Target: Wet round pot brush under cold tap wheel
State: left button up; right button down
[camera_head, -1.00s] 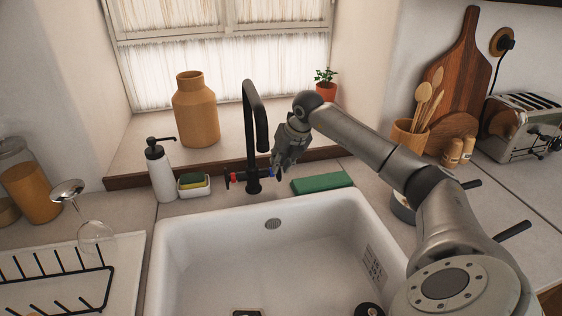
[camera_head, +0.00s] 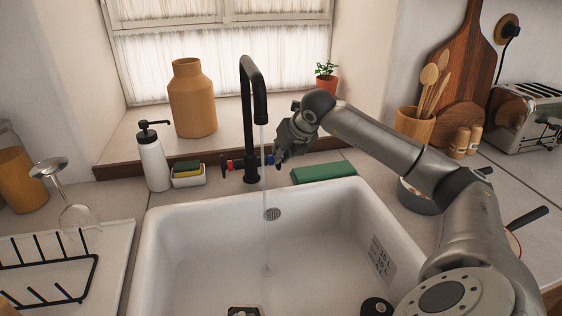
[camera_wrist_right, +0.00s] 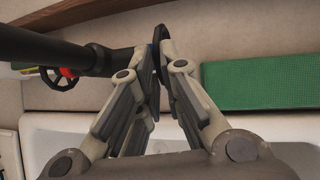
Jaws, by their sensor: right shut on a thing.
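The black tap (camera_head: 254,95) stands behind the white sink (camera_head: 160,240), and a thin stream of water (camera_head: 265,200) falls from its spout into the basin. The blue cold tap wheel (camera_head: 269,160) is on the right of the tap body. My right gripper (camera_head: 279,160) is shut on this wheel; the wrist view shows its fingers (camera_wrist_right: 160,58) around the wheel's edge. The red wheel (camera_head: 229,165) is on the left side. A round black thing (camera_head: 376,307) at the bottom edge of the head view may be the pot brush; it is partly cut off. My left gripper is not in view.
A green sponge block (camera_head: 324,172) lies behind the sink, right of the tap. A soap bottle (camera_head: 152,160) and a small sponge dish (camera_head: 189,178) stand to the left. A wine glass (camera_head: 75,218) and a black rack (camera_head: 92,285) are at the left. The basin's middle is clear.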

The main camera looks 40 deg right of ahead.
jog(key=shift+r, duration=0.1)
dwell(0.3)
jog(key=c, duration=1.6)
grip_release()
jog(key=v, duration=1.2)
jog(key=shift+s, duration=0.15)
jog(key=shift+f, duration=0.2)
